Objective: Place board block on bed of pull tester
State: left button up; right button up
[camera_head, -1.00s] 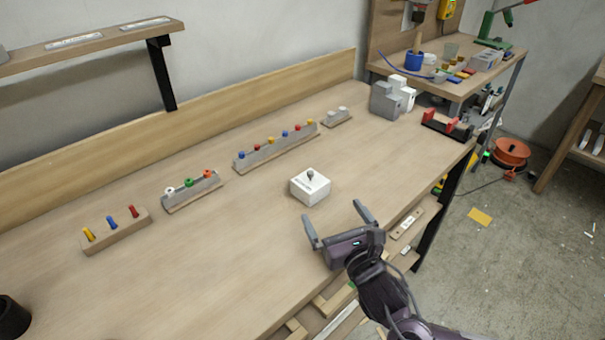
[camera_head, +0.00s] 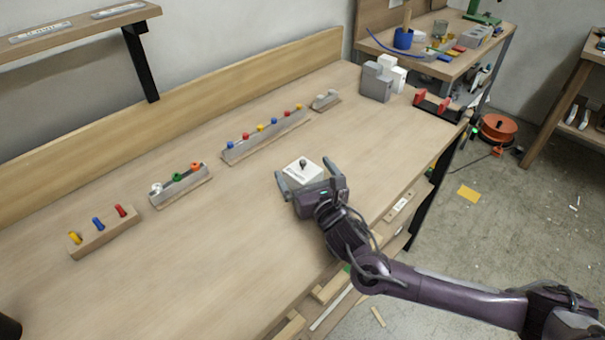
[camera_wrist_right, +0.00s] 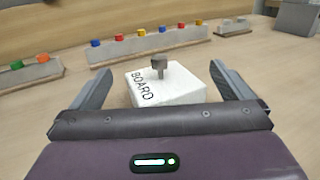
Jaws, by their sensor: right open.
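The board block is a white, square block (camera_head: 298,172) with a dark knob on top, and it sits on the workbench. In the right wrist view the block (camera_wrist_right: 172,92) shows the word BOARD. My right gripper (camera_head: 303,165) is open, with its fingers on either side of the block. A gap shows between each finger and the block in the wrist view. A black-based device with red parts (camera_head: 432,101) stands at the bench's right end; I cannot tell whether it is the pull tester. My left gripper is not in view.
Racks with coloured pegs (camera_head: 265,133) line the back of the workbench (camera_head: 215,250). Grey and white stepped blocks (camera_head: 376,82) stand near the right end. A second table (camera_head: 455,68) behind holds a blue cup (camera_head: 403,38). The bench between block and red-parted device is clear.

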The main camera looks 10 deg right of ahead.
jog(key=shift+w, duration=0.25)
jog(key=c, duration=1.3)
jog(key=shift+r, duration=0.15)
jog(key=shift+c, duration=1.3)
